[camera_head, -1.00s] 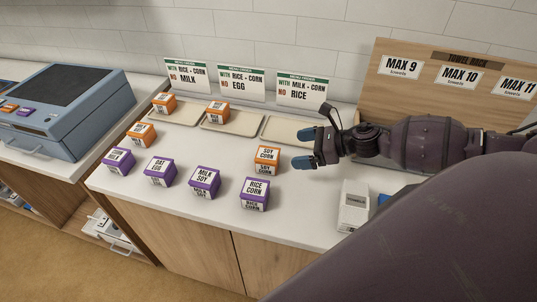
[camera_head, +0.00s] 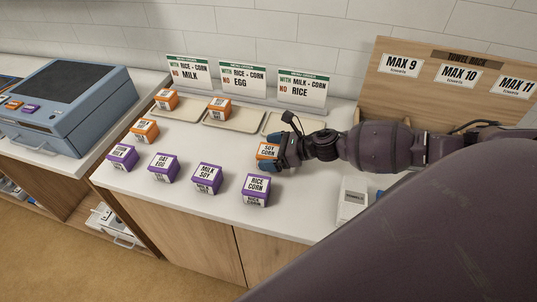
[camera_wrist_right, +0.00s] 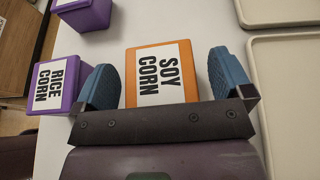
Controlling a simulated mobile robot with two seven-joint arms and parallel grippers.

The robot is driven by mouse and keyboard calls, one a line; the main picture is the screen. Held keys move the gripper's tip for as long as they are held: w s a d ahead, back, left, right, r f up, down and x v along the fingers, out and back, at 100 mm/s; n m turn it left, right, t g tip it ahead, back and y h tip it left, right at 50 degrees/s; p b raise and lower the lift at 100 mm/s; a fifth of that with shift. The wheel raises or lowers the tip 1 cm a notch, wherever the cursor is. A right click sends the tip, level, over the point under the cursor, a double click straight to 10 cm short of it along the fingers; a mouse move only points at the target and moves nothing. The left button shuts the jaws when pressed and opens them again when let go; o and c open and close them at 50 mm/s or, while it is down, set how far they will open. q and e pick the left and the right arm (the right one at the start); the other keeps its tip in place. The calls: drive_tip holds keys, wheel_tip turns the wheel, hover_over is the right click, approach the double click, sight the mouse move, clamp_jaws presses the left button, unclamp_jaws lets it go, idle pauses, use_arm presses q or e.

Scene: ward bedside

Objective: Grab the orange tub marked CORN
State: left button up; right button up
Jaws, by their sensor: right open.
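The orange tub marked SOY CORN (camera_head: 266,151) stands on the white counter (camera_head: 225,224), partly hidden by my right gripper (camera_head: 275,152) in the head view. In the right wrist view the same tub (camera_wrist_right: 161,76) lies between the two blue fingers of the right gripper (camera_wrist_right: 163,62). Those fingers are open, one on each side, with a visible gap to the tub at the right finger. A purple tub marked RICE CORN (camera_head: 256,189) stands just in front of it. My left gripper is not in view.
Purple MILK SOY (camera_head: 206,178) and OAT EGG (camera_head: 163,166) tubs stand to the left. Other orange tubs (camera_head: 145,130) are further left and on trays (camera_head: 233,120). Signs (camera_head: 241,84) stand behind. A white box (camera_head: 352,200) and towel rack (camera_head: 455,80) are right.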

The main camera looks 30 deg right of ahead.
drive_tip(key=shift+w+a+f, duration=0.15)
drive_tip(key=shift+w+a, duration=0.05)
drive_tip(key=shift+c, duration=0.2)
drive_tip(key=c, duration=1.1)
